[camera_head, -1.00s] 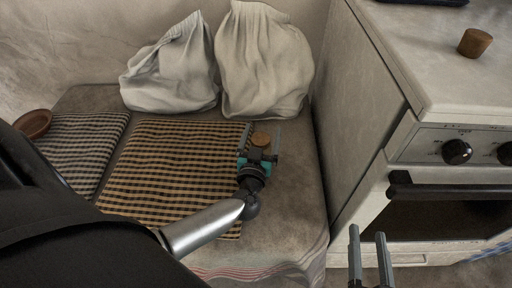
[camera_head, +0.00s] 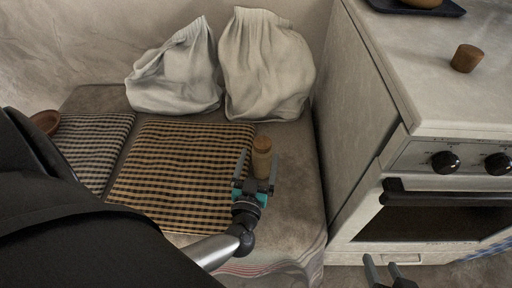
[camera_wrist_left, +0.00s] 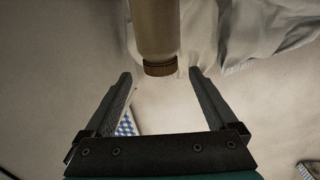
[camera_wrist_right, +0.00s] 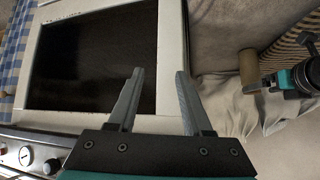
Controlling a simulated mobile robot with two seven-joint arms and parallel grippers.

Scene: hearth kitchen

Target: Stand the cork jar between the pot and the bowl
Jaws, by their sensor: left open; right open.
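A tall tan cylinder, which I take for the cork jar (camera_head: 262,160), stands on the bench at the right edge of the checked cushion. It also shows in the left wrist view (camera_wrist_left: 156,30), with a brown end band, and in the right wrist view (camera_wrist_right: 247,68). My left gripper (camera_head: 257,172) is open, with the jar at its fingertips; whether they touch is unclear. My right gripper (camera_head: 384,268) is open and empty in front of the oven. A brown bowl (camera_head: 45,122) is at the far left, partly hidden by my arm. I cannot identify the pot.
A short wooden cylinder (camera_head: 466,58) stands on the stove-side counter (camera_head: 440,90). A dark tray (camera_head: 445,10) with a cut-off brown object is at the counter's back. Two pale sacks (camera_head: 265,65) lean on the wall behind the bench. The oven handle (camera_head: 440,195) juts out.

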